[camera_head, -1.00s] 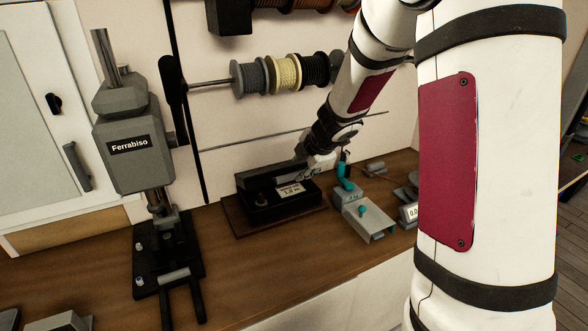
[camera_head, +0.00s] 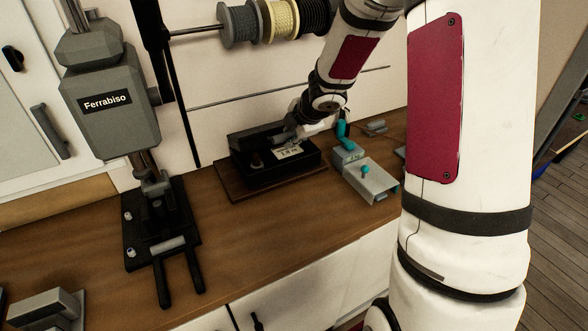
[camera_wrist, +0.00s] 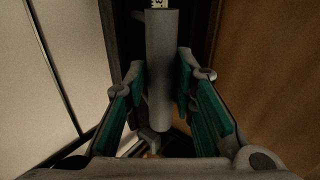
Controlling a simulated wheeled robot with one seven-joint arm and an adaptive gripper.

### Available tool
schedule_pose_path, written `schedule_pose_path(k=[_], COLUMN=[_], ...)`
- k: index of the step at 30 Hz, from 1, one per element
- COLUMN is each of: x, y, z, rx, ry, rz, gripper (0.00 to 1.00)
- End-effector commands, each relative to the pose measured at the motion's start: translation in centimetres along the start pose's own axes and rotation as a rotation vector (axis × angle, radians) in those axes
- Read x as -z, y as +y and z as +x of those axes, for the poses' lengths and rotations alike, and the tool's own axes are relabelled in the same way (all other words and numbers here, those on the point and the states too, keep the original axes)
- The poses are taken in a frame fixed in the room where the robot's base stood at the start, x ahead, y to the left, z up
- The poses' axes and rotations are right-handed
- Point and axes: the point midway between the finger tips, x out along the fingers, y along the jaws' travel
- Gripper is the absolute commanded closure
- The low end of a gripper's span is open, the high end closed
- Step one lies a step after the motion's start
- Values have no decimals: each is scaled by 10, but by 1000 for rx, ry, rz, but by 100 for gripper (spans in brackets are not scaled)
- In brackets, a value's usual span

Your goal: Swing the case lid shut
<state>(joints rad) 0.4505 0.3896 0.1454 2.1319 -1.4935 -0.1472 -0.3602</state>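A black box-shaped unit (camera_head: 272,174) with a white label sits on a brown board on the bench in the head view. It looks like the case. A long dark bar (camera_head: 253,139) lies along its top rear, possibly the lid, but I cannot make out a separate lid edge. My gripper (camera_head: 290,133) is at the right end of this bar, small and partly blurred. In the wrist view my gripper (camera_wrist: 160,75) is open, its teal-padded fingers on either side of a grey cylinder (camera_wrist: 160,95), with a visible gap on each side. The far end of the cylinder's support is dark.
A grey Ferrabiso press (camera_head: 110,105) stands to the left. A grey fixture with teal knobs (camera_head: 366,181) is close on the right. Thread spools (camera_head: 275,20) hang on a wall rod above. The bench front (camera_head: 260,225) is clear.

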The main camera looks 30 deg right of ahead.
Motion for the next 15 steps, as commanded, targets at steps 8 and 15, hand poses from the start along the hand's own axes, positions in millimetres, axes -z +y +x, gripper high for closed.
schedule_pose_path(k=[8,15], x=[-1,-1], y=[-1,-7], z=[-4,4], rx=[0,1], ry=[-2,-2], rz=[0,1], gripper=[100,100])
